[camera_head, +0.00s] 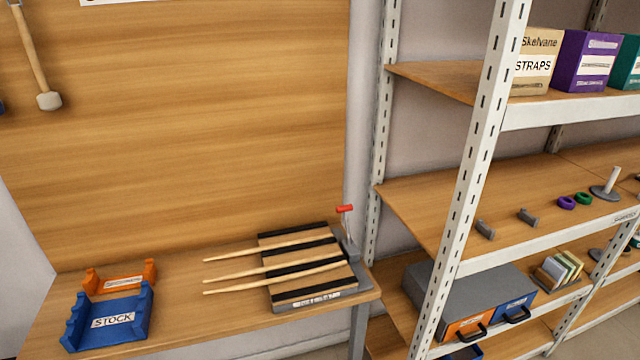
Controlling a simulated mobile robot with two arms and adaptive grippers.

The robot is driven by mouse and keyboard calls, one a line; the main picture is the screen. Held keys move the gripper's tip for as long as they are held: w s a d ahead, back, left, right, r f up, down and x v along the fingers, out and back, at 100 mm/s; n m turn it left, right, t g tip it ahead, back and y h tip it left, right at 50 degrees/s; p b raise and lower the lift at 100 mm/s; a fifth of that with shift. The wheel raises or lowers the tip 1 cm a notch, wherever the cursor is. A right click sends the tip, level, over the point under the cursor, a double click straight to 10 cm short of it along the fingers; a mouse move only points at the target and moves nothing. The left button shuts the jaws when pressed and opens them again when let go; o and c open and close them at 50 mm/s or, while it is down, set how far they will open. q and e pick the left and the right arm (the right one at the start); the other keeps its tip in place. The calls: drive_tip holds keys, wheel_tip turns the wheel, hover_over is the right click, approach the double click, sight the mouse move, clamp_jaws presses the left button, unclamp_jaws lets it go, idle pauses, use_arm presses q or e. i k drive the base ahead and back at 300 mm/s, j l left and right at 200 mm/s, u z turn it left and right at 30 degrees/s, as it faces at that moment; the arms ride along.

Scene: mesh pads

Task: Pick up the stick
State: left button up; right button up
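Three thin pale wooden sticks lie side by side, roughly left to right, across a striped black-and-wood block on the bench. They are the back stick (228,256), the middle stick (228,276) and the front stick (232,288). Their left ends stick out past the block (310,296) over the bench top. The front stick rests close to the middle one near its right part. Which one is meant by the stick cannot be told. Neither of my grippers is in view.
The bench (190,310) also holds a blue STOCK holder (112,322) and an orange holder (125,279) at left. A red-handled lever (345,209) stands at the block's right end. A white-framed shelf unit (478,130) stands at right. A mallet (48,100) hangs upper left.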

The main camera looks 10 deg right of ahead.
sight(291, 277)
drive_tip(key=i+l+u, duration=0.1)
drive_tip(key=i, duration=0.4)
drive_tip(key=i+l, duration=0.35)
drive_tip(key=i, duration=0.15)
drive_tip(key=u, duration=0.05)
